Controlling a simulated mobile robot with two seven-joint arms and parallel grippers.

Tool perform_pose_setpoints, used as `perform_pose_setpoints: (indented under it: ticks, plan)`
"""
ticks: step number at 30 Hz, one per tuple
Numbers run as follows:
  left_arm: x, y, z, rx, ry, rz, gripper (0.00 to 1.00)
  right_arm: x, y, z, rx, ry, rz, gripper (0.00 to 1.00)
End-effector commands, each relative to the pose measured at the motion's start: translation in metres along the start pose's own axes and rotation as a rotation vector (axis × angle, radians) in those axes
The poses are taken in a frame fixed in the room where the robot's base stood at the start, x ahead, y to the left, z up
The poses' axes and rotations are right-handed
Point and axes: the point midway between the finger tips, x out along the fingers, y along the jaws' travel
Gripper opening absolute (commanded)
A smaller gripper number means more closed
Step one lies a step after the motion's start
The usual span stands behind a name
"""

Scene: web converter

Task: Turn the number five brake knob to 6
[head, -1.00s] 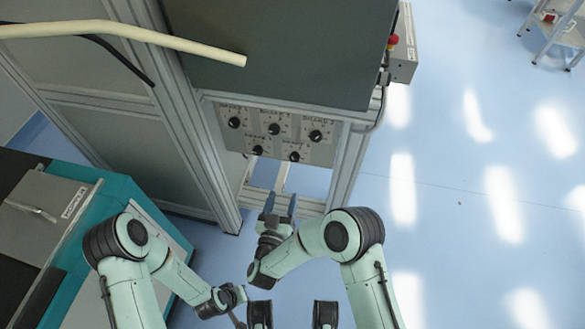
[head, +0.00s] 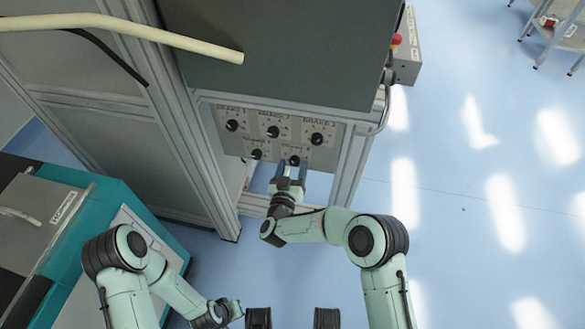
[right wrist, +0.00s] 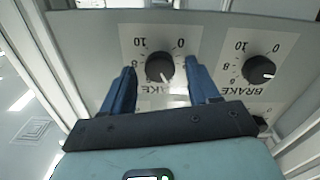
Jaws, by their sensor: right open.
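The lower right knob (head: 294,160) on the grey control panel is black and round. My right gripper (head: 292,170) is just in front of it, jaws open. In the right wrist view this knob (right wrist: 160,66) is between the two blue fingers (right wrist: 160,78), with gaps visible on both sides. Its dial is upside down there, with 10 and 0 readable; its pale mark points downward in the picture, and its exact setting cannot be read. The number after BRAKE is not legible. My left gripper (head: 226,311) is low in the head view, away from the panel; its jaws are unclear.
The neighbouring lower knob (head: 256,154) also shows in the right wrist view (right wrist: 258,70). Three knobs (head: 272,131) form the upper row. A metal frame post (head: 347,168) stands right of the panel. A teal and grey machine (head: 128,208) is at left.

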Motion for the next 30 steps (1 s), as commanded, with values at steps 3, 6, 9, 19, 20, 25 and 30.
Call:
perform_pose_setpoints:
  ticks: [3, 6, 9, 19, 20, 25, 30]
  plan:
    - [-0.0002, -0.0002, 0.0002, 0.000, 0.000, 0.000, 0.00, -0.0001, 0.0000, -0.0003, 0.000, 0.000, 0.000, 0.60]
    - [-0.0002, -0.0002, 0.0001, 0.000, 0.000, 0.000, 0.00, -0.0003, 0.0000, -0.0002, 0.000, 0.000, 0.000, 0.41]
    - [-0.0002, -0.0001, 0.0000, 0.000, 0.000, 0.000, 0.00, -0.0004, -0.0001, -0.0001, 0.000, 0.000, 0.000, 0.08]
    - [-0.0001, -0.0001, -0.0001, 0.000, 0.001, 0.000, 0.00, -0.0005, 0.0000, 0.0002, 0.026, 0.000, 0.000, 0.04]
    - [0.0000, -0.0001, -0.0001, 0.000, 0.001, 0.000, 0.00, -0.0005, 0.0000, 0.0002, 0.035, 0.000, 0.000, 0.04]
    - [0.0003, -0.0004, 0.0002, 0.000, -0.001, -0.001, 0.00, -0.0005, 0.0001, 0.0005, 0.119, 0.000, 0.000, 0.04]
    - [0.0013, -0.0014, 0.0014, -0.001, -0.004, -0.002, 0.00, -0.0006, 0.0001, 0.0007, 0.252, -0.001, -0.001, 0.04]
